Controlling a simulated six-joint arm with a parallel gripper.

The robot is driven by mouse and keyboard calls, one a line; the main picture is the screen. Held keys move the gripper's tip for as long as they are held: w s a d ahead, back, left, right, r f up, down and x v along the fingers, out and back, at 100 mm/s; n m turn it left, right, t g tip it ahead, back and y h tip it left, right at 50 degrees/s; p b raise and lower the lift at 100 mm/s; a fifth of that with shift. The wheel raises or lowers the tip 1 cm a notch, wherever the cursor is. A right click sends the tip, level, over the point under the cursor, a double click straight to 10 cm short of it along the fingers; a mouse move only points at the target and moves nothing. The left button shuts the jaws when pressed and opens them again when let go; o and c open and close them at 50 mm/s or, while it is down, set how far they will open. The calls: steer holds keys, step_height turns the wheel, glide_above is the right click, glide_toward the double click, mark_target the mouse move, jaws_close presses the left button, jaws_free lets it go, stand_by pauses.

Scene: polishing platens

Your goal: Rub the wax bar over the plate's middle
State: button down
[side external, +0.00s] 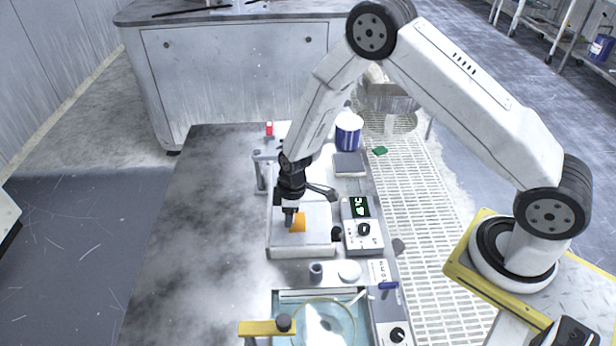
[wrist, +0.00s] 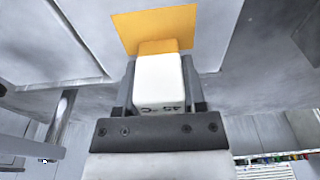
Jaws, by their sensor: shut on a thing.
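My gripper (side external: 290,214) is shut on the wax bar and points down over the pale plate (side external: 315,240) on the bench. In the wrist view the bar (wrist: 159,82) is a white block with dark lettering, gripped between both fingers (wrist: 160,92). Its far end looks yellow-orange and meets or overlaps a flat orange square patch (wrist: 155,25) on the plate. The patch also shows in the side view (side external: 299,222), just right of the fingers. I cannot tell whether the bar touches the surface. In the side view the bar is mostly hidden by the gripper.
A control box with a green display (side external: 362,226) stands right of the plate. A blue-and-white tub (side external: 348,132) and a grey square pad (side external: 349,164) are behind. A small dark cylinder (side external: 316,270), a white disc (side external: 349,271) and a water basin (side external: 325,325) lie in front. The bench's left side is clear.

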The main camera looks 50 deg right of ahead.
mark_target(304, 229)
steer(key=shift+w+a, duration=0.2)
steer(key=shift+s+d, duration=1.65)
steer(key=shift+s, duration=0.05)
steer(key=shift+w+a, duration=0.3)
steer(key=shift+a, duration=0.55)
steer(key=shift+w+a, duration=0.35)
steer(key=shift+a, duration=0.45)
steer(key=shift+w+a, duration=0.3)
steer(key=shift+a, duration=0.55)
steer(key=shift+s+d, duration=1.6)
steer(key=shift+w+a, duration=1.65)
steer(key=shift+w, duration=0.05)
steer(key=s+d, duration=0.3)
steer(key=shift+s+d, duration=0.25)
step_height(304, 229, up, 8)
